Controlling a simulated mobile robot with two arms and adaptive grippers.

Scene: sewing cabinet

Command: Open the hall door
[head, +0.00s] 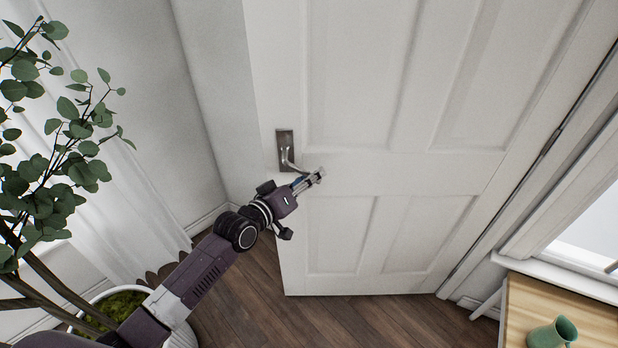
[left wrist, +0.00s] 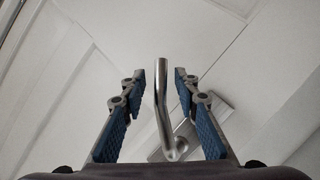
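The white panelled hall door (head: 350,90) fills the middle of the head view. Its left edge stands clear, with wall and floor visible beside it. A metal lever handle (head: 285,148) on a dark plate sits near that edge. My left gripper (head: 314,178) reaches up from the lower left to the handle. In the left wrist view, the handle's lever (left wrist: 162,100) runs between the two blue-padded fingers of my left gripper (left wrist: 158,85). The fingers are open, with a gap on each side of the lever. My right gripper is in neither view.
A leafy plant (head: 45,185) in a white pot (head: 100,298) stands at the left by a pale curtain (head: 110,215). Wooden floor (head: 340,320) is bare before the door.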

